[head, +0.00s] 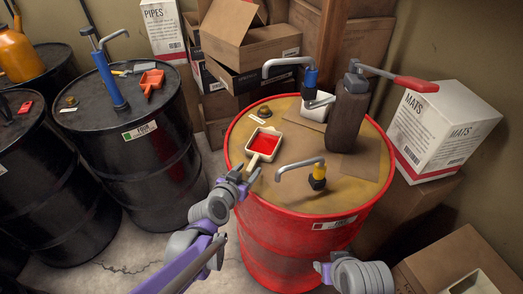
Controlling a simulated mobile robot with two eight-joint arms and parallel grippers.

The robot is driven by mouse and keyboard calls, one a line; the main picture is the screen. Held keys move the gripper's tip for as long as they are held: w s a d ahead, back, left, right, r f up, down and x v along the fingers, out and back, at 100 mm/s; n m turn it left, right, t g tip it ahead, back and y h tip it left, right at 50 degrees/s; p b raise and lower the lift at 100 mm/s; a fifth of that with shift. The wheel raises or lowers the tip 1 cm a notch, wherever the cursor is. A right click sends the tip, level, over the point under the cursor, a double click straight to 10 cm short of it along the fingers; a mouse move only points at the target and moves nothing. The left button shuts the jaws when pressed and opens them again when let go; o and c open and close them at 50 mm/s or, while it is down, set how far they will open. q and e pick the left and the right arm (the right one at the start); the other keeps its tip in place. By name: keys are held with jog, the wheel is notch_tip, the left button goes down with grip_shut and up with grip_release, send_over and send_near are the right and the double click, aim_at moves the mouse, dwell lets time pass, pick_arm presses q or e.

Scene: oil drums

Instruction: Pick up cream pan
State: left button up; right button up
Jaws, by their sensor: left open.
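The cream pan (251,149) lies on the yellowish top of the red drum (285,240), near its left edge. It has a cream rim, a red inside and a short handle pointing toward the front. My left gripper (248,172) is open at the handle end, at the drum's front-left rim. I cannot tell whether its fingers are around the handle or just beside it.
A yellow-based pump (318,177) stands right of the pan. A blue-topped pump (309,78) and a dark canister (349,115) stand behind. Black drums (130,140) are at the left. A white MATS box (440,130) is at the right.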

pick_arm(q)
jog(key=x, duration=0.4)
jog(key=shift+w+d+r, duration=0.1)
jog(key=shift+d, duration=0.05)
grip_shut()
dwell(1.2)
